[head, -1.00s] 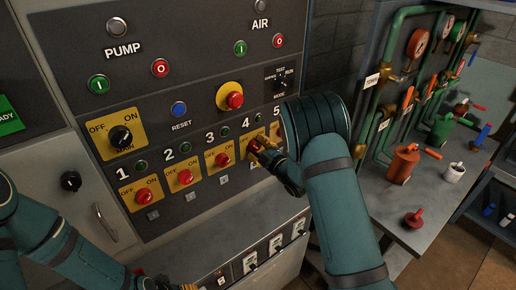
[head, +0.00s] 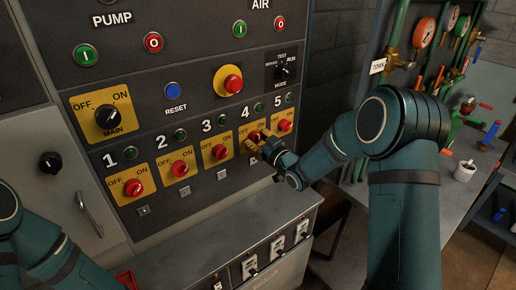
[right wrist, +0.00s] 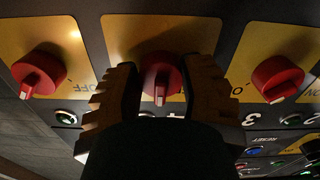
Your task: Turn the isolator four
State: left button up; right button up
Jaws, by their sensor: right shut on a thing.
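Isolator four (head: 254,135) is a red rotary knob on a yellow OFF/ON plate, under the number 4 on the dark panel. My right gripper (head: 262,146) reaches it from the lower right and partly hides it and its plate in the head view. In the right wrist view the red knob of isolator four (right wrist: 160,75) sits between the two ridged fingers of the right gripper (right wrist: 162,95), which are shut on it. A pale mark on the knob points toward the bottom of that picture. My left arm shows at the lower left, but its gripper is out of view.
Isolator three (head: 219,152) and isolator five (head: 284,125) stand close on either side. A red emergency button (head: 232,83) on a yellow ring is above. A grey cabinet (head: 225,245) juts out below the panel. A bench (head: 455,190) with pipework stands at right.

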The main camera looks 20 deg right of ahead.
jog(key=shift+f+m+b, duration=0.1)
jog(key=shift+m+b, duration=0.5)
jog(key=shift+m, duration=0.4)
jog(key=shift+m+b, duration=0.55)
jog(key=shift+m, duration=0.35)
jog(key=m+b, duration=0.1)
jog(key=m, duration=0.1)
jog(key=shift+m, duration=0.3)
jog(key=shift+a+m, duration=0.1)
jog(key=shift+m, duration=1.1)
jog(key=shift+b, duration=0.3)
jog(key=o, duration=1.2)
